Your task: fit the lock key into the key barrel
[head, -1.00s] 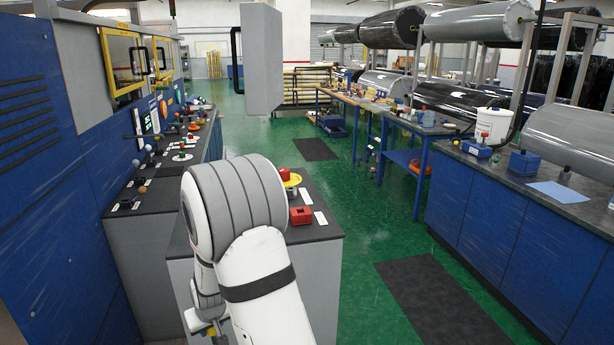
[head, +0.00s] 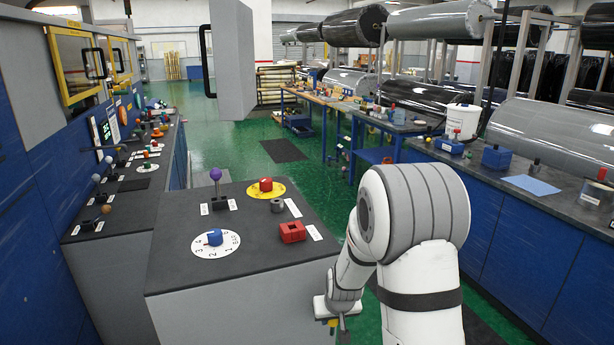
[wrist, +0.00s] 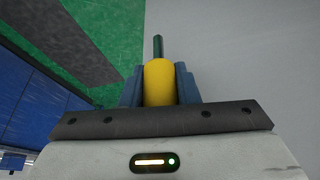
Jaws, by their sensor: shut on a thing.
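The lock key has a yellow handle (wrist: 158,85) and a thin dark shaft (wrist: 158,47) that points away from my gripper in the wrist view. My gripper (wrist: 158,80) is shut on the yellow handle between its two blue-grey fingers. In the head view my gripper (head: 338,326) hangs low, beside the front right side of the grey console and below its top. A short grey hollow cylinder (head: 277,205), which looks like the key barrel, stands on the console's dark top (head: 190,262). It is above and left of my gripper, well apart from the key.
Around the cylinder stand a red knob on a yellow disc (head: 266,186), a red block (head: 292,232), a blue dial (head: 214,237) and a purple-balled lever (head: 216,178). Blue cabinets (head: 510,225) line the right. Green floor (head: 235,140) is open behind the console.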

